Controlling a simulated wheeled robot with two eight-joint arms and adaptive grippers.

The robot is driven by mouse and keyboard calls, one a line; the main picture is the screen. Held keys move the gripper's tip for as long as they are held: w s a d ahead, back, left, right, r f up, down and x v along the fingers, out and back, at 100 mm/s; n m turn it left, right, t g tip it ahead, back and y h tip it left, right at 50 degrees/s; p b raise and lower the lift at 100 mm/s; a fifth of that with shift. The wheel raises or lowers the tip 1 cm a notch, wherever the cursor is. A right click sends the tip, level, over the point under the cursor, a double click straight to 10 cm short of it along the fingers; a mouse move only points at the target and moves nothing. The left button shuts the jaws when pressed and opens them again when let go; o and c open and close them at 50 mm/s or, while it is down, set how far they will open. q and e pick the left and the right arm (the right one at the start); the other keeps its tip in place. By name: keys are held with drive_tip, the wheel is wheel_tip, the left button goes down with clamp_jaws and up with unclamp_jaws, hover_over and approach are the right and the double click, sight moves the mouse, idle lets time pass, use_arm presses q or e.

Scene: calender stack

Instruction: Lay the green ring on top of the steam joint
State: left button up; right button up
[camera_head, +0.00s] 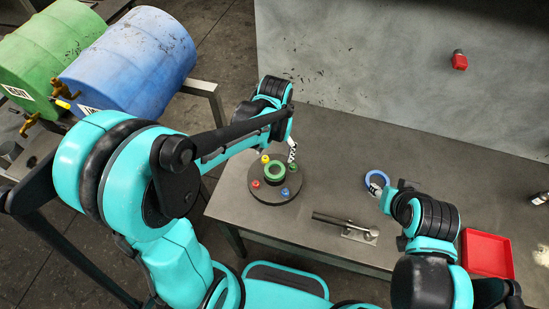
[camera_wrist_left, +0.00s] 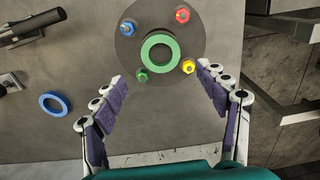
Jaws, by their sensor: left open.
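The steam joint is a round dark disc (camera_head: 262,193) on the table, with red, yellow, blue and green bolts around its rim; it fills the top of the left wrist view (camera_wrist_left: 127,45). The green ring (camera_head: 275,163) lies flat at the disc's middle, around its centre, and it also shows in the left wrist view (camera_wrist_left: 145,53). My left gripper (camera_head: 292,152) is beside the ring at the disc's far edge.
A blue ring (camera_head: 378,171) lies right of the disc. A black-handled metal tool (camera_head: 345,226) lies near the front. A red tray (camera_head: 487,254) is at the right, and a red object (camera_head: 459,61) is at the wall.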

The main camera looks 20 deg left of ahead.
use_arm(q)
drive_tip(key=s+a+r+t, duration=0.4)
drive_tip(key=s+r+t, duration=0.3)
drive_tip(key=s+r, duration=0.2)
drive_tip(key=shift+s+a+r, duration=0.35)
drive_tip(key=shift+s, duration=0.05)
drive_tip(key=shift+f, duration=0.1)
